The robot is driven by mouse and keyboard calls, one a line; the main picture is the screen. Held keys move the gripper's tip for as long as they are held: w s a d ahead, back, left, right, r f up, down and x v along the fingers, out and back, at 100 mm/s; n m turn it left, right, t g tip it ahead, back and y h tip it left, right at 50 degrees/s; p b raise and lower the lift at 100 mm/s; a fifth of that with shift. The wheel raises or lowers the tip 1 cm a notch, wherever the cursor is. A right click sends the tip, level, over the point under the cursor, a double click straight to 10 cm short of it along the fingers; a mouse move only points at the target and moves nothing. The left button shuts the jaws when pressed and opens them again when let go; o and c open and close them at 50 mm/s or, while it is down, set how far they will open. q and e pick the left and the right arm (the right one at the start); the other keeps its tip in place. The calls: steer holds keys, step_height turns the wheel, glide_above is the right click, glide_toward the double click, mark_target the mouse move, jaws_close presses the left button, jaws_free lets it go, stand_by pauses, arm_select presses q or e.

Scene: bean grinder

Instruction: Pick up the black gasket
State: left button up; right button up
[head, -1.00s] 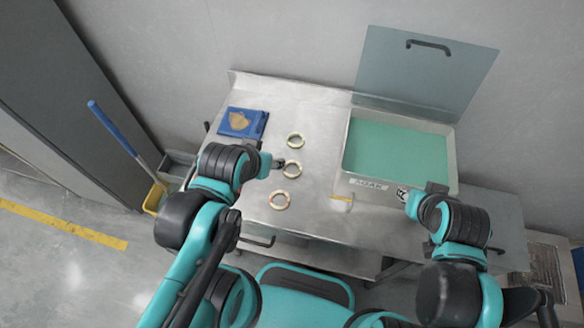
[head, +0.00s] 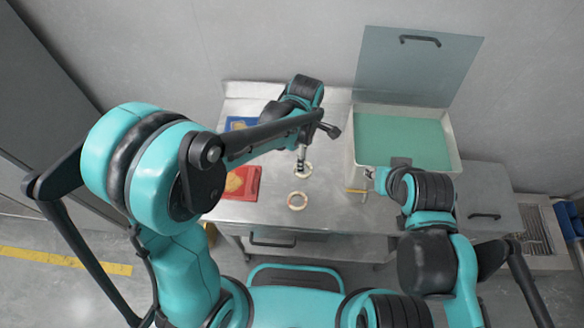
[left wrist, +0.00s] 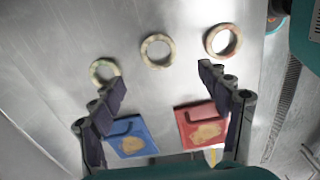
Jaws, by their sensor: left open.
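No ring in view looks clearly black, so I cannot tell which is the black gasket. In the left wrist view three pale rings lie flat on the metal table: a left ring (left wrist: 92,76), a middle ring (left wrist: 145,50) and a right ring (left wrist: 207,42) with a reddish inner edge. In the head view one ring (head: 290,202) lies at the front; another (head: 309,173) lies under my left gripper (head: 302,166). My left gripper, also in the left wrist view (left wrist: 162,75), points down, open and empty. My right gripper (head: 369,174) is near the box; its jaws are unclear.
A red tray (head: 252,192) and a blue tray (head: 236,121) with tan pieces stand at the left, partly behind my left arm. A pale box (head: 455,160) with a teal inside and raised lid (head: 420,65) stands at the right. A yellow-handled item (head: 357,191) lies before it.

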arm_select(q)
steer(key=f, duration=0.2)
steer(key=shift+d+f+b, duration=0.2)
steer(key=shift+f+b, duration=0.2)
steer(key=f+b, duration=0.1)
steer(key=f, duration=0.1)
steer(key=f+b, duration=0.1)
steer(key=f, duration=0.2)
steer(key=shift+w+f, duration=0.2)
steer(key=shift+f, duration=0.15)
steer(key=shift+r, duration=0.1)
steer(key=c, duration=1.1)
